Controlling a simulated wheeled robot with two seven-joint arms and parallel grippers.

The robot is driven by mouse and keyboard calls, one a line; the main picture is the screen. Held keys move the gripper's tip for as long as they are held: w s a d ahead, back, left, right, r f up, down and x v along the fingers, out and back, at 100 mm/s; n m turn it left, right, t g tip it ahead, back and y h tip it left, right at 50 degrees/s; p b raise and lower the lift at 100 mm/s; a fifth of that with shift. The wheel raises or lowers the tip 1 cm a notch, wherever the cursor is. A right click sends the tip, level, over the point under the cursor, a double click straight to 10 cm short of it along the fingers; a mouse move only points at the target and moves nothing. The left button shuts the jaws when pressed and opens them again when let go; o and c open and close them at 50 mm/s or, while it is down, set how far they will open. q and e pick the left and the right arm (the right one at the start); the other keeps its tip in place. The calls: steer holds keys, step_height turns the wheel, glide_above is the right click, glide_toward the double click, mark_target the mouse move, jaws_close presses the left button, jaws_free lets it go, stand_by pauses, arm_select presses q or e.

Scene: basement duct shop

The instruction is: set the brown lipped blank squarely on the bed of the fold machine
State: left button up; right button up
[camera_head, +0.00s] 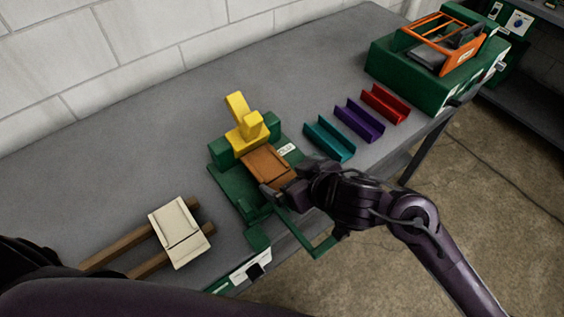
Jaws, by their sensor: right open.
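The brown lipped blank (264,165) lies on the bed of the green fold machine (235,187), below the yellow upright part (244,122). My right gripper (282,189) is at the blank's near right edge, and its jaws are open. The gripper hides the blank's near corner, so I cannot tell whether it touches the blank. The blank looks roughly in line with the bed. My left gripper is not in view; a dark part of my own body fills the lower left.
A cream blank (180,232) rests on two wooden rails (125,243) at left. Teal (329,139), purple (358,120) and red (385,103) channels lie to the right. A green machine with an orange frame (441,50) stands at the far right. The table's back left is clear.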

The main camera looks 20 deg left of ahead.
mark_target(269, 168)
steer(key=shift+s+d, duration=0.15)
steer(key=shift+s, duration=0.05)
steer(key=shift+s+d+r, duration=0.1)
steer(key=shift+s+d, duration=0.05)
steer(key=shift+d, duration=0.05)
steer(key=shift+w+a+f, duration=0.2)
steer(key=shift+a+f, duration=0.05)
steer(key=x, duration=0.6)
steer(key=shift+r+b, duration=0.15)
steer(key=shift+b, duration=0.15)
steer(key=shift+w+a+f, duration=0.35)
steer(key=shift+a+f, duration=0.05)
steer(key=shift+f, duration=0.05)
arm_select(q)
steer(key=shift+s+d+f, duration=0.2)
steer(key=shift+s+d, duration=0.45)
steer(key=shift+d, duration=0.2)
arm_select(e)
steer(key=shift+c, duration=0.4)
steer(key=c, duration=1)
